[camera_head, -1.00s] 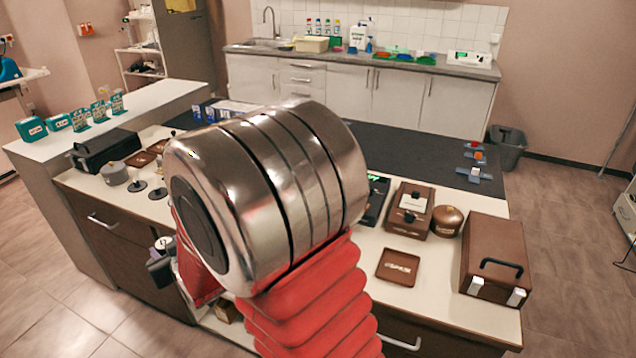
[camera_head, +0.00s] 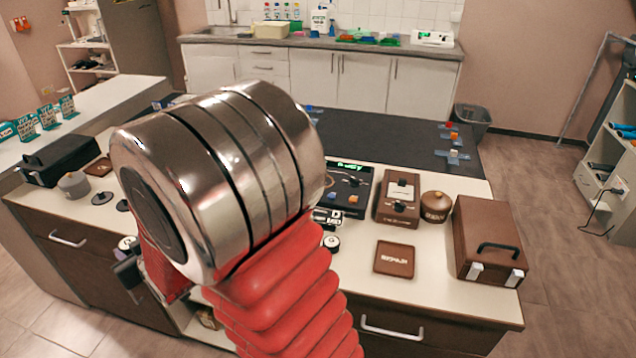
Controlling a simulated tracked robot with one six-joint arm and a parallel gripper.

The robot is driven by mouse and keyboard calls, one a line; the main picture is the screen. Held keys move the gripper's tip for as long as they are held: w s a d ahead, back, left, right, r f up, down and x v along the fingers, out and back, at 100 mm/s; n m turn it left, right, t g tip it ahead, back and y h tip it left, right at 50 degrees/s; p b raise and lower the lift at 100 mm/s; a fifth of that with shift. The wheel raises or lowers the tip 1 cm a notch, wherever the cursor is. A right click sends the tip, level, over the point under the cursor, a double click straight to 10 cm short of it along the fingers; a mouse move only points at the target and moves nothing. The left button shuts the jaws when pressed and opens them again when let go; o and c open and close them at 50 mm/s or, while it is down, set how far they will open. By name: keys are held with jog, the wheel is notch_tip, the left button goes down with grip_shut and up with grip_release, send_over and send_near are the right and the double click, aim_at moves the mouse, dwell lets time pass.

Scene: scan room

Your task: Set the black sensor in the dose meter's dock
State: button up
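A black device with a lit green display (camera_head: 350,168) stands on the white worktop, just right of my arm; it looks like the dose meter. Its left side is partly hidden by my arm, and I cannot make out a dock for certain. A brown device (camera_head: 396,218) with a white panel stands right beside it, with small black parts on it. I cannot tell which black piece is the sensor. My large metal joint and red sleeve cover the middle of the view. Dark parts at the joint's lower left look like my gripper (camera_head: 128,272); its fingers cannot be made out.
A brown tray (camera_head: 394,259), a round brown pot (camera_head: 435,207) and a brown case (camera_head: 488,242) stand to the right on the worktop. A black box (camera_head: 62,160) and a grey pot (camera_head: 73,185) are at the left. The dark mat (camera_head: 400,142) behind is mostly clear.

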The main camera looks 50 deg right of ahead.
jog(key=w+d+r+m+h, duration=0.2)
jog(key=d+m+h, duration=0.15)
jog(key=d, duration=2.65)
jog(key=s+d+m+h, duration=0.1)
jog(key=s+d, duration=0.3)
jog(key=d, duration=0.5)
jog(key=s+d+m+g+h, duration=0.1)
jog(key=s+d, duration=0.4)
jog(key=d, duration=0.4)
jog(key=s+d+m+g+h, duration=0.1)
jog(key=s+d, duration=0.4)
jog(key=d, duration=0.5)
jog(key=shift+h, duration=0.35)
jog(key=shift+f, duration=3.1)
jog(key=shift+f, duration=0.1)
